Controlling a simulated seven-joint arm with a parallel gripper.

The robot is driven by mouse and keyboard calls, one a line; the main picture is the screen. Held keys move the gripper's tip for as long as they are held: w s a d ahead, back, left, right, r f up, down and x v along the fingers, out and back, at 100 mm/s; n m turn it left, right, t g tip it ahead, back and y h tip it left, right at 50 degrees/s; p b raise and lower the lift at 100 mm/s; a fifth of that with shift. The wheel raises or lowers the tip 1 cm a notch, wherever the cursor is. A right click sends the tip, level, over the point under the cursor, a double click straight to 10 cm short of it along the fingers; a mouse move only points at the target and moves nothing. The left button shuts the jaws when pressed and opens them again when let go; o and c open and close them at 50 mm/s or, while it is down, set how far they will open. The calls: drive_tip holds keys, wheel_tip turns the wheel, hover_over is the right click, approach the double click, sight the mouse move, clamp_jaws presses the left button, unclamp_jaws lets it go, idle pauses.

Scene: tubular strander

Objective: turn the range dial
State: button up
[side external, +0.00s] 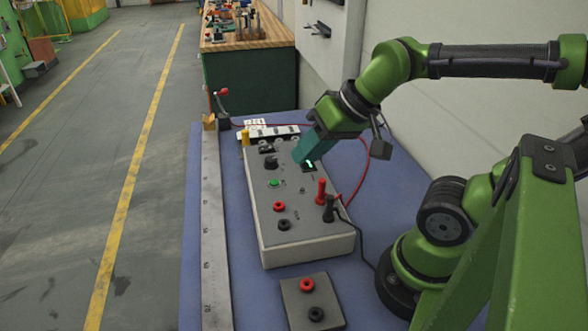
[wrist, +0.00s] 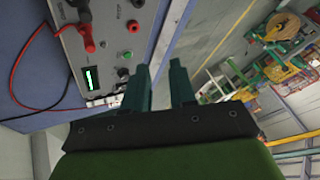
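The grey instrument box (side external: 304,238) lies on the blue bench top. A black knob (side external: 271,163), which looks like the range dial, is near its far left end. My gripper (side external: 302,158) has teal fingers pointing down over the box, to the right of the knob and just beside the small lit display (side external: 309,166). In the wrist view my gripper (wrist: 161,72) shows two fingers apart with nothing between them. The display (wrist: 91,79) shows to their left.
Red (side external: 321,191) and black (side external: 328,209) plugs with cables stand on the box's right side. A green button (side external: 274,183) and jacks sit at its left. A power strip (side external: 268,134) lies behind, and a long metal ruler (side external: 213,230) runs along the left.

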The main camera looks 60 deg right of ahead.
drive_tip(key=o, duration=0.6)
drive_tip(key=w+d+g, duration=0.1)
drive_tip(key=w, duration=0.2)
drive_tip(key=w+d+g, duration=0.1)
drive_tip(key=w+d, duration=0.1)
drive_tip(key=w, duration=0.1)
drive_tip(key=w+d+g+h, duration=0.1)
drive_tip(key=w, duration=0.2)
drive_tip(key=shift+w+d+m, duration=0.25)
drive_tip(key=shift+d+m, duration=0.1)
drive_tip(key=shift+m, duration=0.05)
drive_tip(key=m+g+h, duration=0.1)
drive_tip(key=m+g, duration=0.1)
drive_tip(key=g, duration=0.2)
hover_over(270, 158)
wheel_tip(270, 158, down, 16)
drive_tip(key=shift+s+r, duration=0.1)
drive_tip(key=c, duration=1)
